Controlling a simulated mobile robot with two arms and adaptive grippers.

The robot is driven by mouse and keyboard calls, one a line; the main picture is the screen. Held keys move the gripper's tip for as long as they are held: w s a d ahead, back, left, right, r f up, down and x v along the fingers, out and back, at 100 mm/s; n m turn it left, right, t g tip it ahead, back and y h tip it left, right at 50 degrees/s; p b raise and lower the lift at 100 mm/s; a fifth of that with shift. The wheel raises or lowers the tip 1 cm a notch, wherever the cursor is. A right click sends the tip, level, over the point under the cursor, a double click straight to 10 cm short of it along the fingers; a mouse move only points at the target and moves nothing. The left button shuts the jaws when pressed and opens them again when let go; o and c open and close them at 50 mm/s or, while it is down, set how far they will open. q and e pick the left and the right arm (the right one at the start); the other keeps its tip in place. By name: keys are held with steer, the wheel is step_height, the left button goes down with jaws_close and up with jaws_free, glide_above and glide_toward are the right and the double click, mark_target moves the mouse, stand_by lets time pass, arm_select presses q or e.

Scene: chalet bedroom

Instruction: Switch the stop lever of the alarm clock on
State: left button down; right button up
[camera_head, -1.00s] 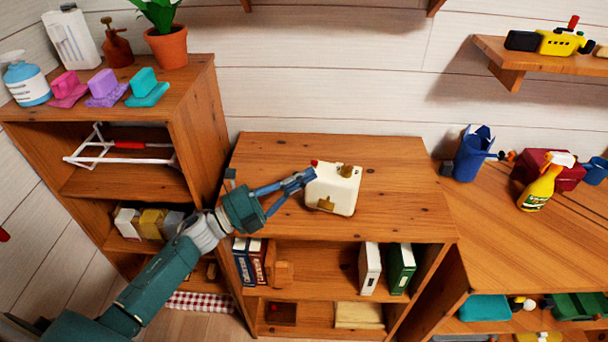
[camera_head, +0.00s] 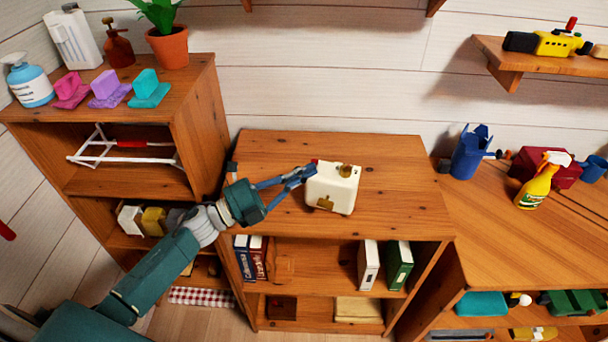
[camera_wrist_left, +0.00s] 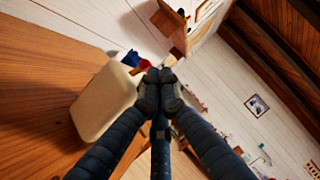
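The alarm clock (camera_head: 333,190) is a cream rounded box standing on the middle wooden cabinet. It has a brass part on top (camera_head: 346,170), another on its front (camera_head: 324,203), and a small red part (camera_head: 314,162) at its upper left corner. My left gripper (camera_head: 309,171) is at the clock's upper left edge, close to the red part; I cannot tell whether they touch. In the left wrist view its fingers meet at the tips (camera_wrist_left: 160,78), with the clock (camera_wrist_left: 103,103) just left of them. Nothing shows between the fingertips. My right gripper is out of view.
The cabinet top (camera_head: 395,200) is otherwise mostly clear. A taller shelf (camera_head: 205,115) with bottles, a potted plant and colored blocks stands at left. A blue pitcher (camera_head: 468,155) and yellow spray bottle (camera_head: 537,187) stand on the right cabinet.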

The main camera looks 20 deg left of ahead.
arm_select(q)
steer(key=shift+w+r+n+y+p, duration=0.5)
steer(key=shift+w+r+n+p, duration=0.15)
steer(key=shift+r+p, duration=0.2)
steer(key=shift+w, duration=0.15)
